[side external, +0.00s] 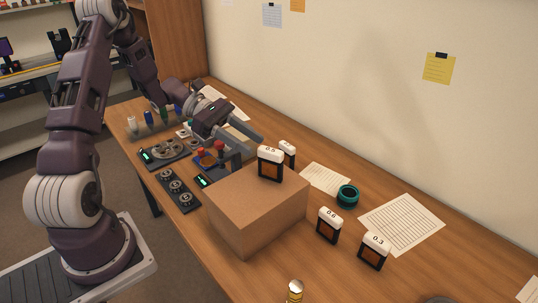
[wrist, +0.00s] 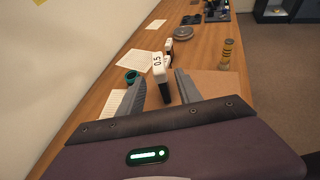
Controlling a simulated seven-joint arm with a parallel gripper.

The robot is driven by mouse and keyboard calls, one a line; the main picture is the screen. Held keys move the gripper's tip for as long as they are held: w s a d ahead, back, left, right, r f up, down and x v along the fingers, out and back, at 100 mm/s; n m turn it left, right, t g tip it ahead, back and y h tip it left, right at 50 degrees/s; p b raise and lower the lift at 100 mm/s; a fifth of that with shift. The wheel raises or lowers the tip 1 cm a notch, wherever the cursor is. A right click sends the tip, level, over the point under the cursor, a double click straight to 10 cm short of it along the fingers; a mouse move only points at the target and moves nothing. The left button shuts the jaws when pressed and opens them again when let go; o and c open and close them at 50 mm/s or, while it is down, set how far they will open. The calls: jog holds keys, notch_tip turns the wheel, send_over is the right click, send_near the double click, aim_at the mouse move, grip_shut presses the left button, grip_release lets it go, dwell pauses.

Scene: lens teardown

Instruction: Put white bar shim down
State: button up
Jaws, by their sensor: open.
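The white-topped shim marked 0.5 (side external: 270,163), with a dark frame and orange window, appears to stand upright on the cardboard-brown box (side external: 257,212). In the wrist view the 0.5 shim (wrist: 159,72) shows its white top and dark body between and just beyond my two fingers. My gripper (side external: 250,145) is open, its fingers behind and left of the shim in the side view. In the wrist view my gripper (wrist: 160,80) shows a gap on both sides of the shim. I cannot tell the exact depth between fingertips and shim.
Shims marked 0.6 (side external: 328,226) and 0.3 (side external: 374,251) stand on the table right of the box. Small trays (side external: 178,191) are at left.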

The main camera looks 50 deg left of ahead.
jog(key=shift+v, duration=1.1)
jog(key=s+d+r+m+g+y, duration=0.3)
jog(key=s+d+r+m+g, duration=0.15)
jog(key=d+m, duration=0.3)
jog(key=s+d+r+m+t+y, duration=0.2)
jog(key=s+r+m+y, duration=0.2)
jog(key=s+m, duration=0.3)
jog(key=s+d+r+m+t+y, duration=0.3)
jog(key=s+m+y, duration=0.2)
jog(key=s+m, duration=0.3)
jog(key=s, duration=0.2)
jog(key=shift+s+r, duration=0.3)
jog(key=shift+r, duration=0.1)
jog(key=o, duration=0.9)
jog(key=shift+o, duration=0.2)
